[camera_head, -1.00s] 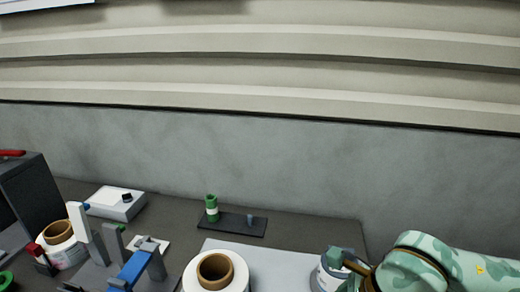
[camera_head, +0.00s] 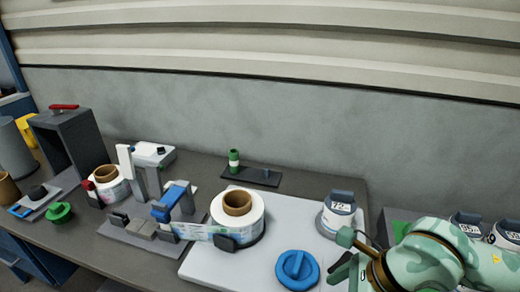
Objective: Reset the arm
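My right arm comes in from the lower right in green camouflage. Its gripper (camera_head: 347,254) hangs over the right edge of the white board (camera_head: 210,262), with its two fingers apart and nothing seen between them. My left gripper is not in view. A white label reel (camera_head: 256,216) with a brown core stands on the board, its strip of labels running left to the grey and blue labeller (camera_head: 172,203). A grey-capped pot marked 72 (camera_head: 338,214) stands behind the gripper.
Two more marked pots (camera_head: 467,224) stand behind my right arm. A second reel (camera_head: 107,189), a green knob (camera_head: 59,212) and a dark box with a red handle (camera_head: 72,142) are at left. A green cylinder (camera_head: 234,160) stands on a dark plate at the back.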

